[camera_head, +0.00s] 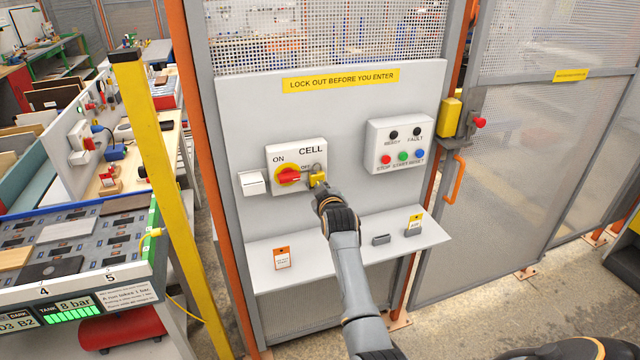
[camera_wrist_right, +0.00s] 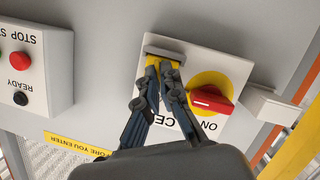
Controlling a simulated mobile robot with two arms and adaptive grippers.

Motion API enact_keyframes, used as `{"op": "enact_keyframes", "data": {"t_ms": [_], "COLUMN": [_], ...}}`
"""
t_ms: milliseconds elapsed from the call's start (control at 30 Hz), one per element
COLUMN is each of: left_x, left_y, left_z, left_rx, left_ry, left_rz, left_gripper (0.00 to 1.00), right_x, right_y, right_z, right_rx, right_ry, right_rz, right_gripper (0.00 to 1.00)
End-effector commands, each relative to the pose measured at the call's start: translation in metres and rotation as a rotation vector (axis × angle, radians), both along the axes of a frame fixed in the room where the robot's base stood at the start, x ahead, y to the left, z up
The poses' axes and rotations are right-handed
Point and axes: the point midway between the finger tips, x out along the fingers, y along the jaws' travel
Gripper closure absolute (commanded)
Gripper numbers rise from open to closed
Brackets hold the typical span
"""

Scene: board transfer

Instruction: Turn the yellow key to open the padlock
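The yellow padlock (camera_head: 318,178) hangs at the right side of the red rotary switch (camera_head: 289,176) on its yellow disc, on the white CELL box (camera_head: 311,153). My right gripper (camera_head: 322,197) is at the padlock's face. In the right wrist view the gripper's fingertips (camera_wrist_right: 160,73) are close together against the padlock (camera_wrist_right: 178,66), with yellow on both sides of them. The yellow key is hidden by the fingertips, which look closed on it. The red switch handle (camera_wrist_right: 211,100) is beside the fingers, apart from them. My left gripper is not in view.
A button box (camera_head: 399,145) is mounted right of the switch. A shelf (camera_head: 340,250) below carries an orange-and-white tag (camera_head: 282,258) and small grey holders (camera_head: 381,239). A small white box (camera_head: 252,183) is left of the switch. A yellow post (camera_head: 150,160) stands at left.

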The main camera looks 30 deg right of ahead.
Motion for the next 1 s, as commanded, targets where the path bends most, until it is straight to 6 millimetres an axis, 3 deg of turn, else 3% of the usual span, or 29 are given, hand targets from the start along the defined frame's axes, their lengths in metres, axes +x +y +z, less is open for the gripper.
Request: {"op": "enact_keyframes", "data": {"t_ms": [400,767,933,1000], "left_x": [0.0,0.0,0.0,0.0], "left_y": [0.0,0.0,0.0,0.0], "left_z": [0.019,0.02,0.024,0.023], "left_rx": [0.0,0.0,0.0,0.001], "left_ry": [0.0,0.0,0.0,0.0], "left_rz": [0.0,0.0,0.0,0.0], "left_gripper": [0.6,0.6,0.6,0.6], "right_x": [-0.001,-0.001,-0.002,-0.001], "right_y": [-0.002,-0.002,-0.004,-0.003], "right_z": [0.0,0.0,0.0,-0.001], "right_rx": [0.261,0.291,0.48,0.493], "right_ry": [-0.056,-0.065,-0.11,-0.113], "right_rz": [0.0,0.0,-0.001,0.001], "right_gripper": [1.0,1.0,1.0,0.86]}}
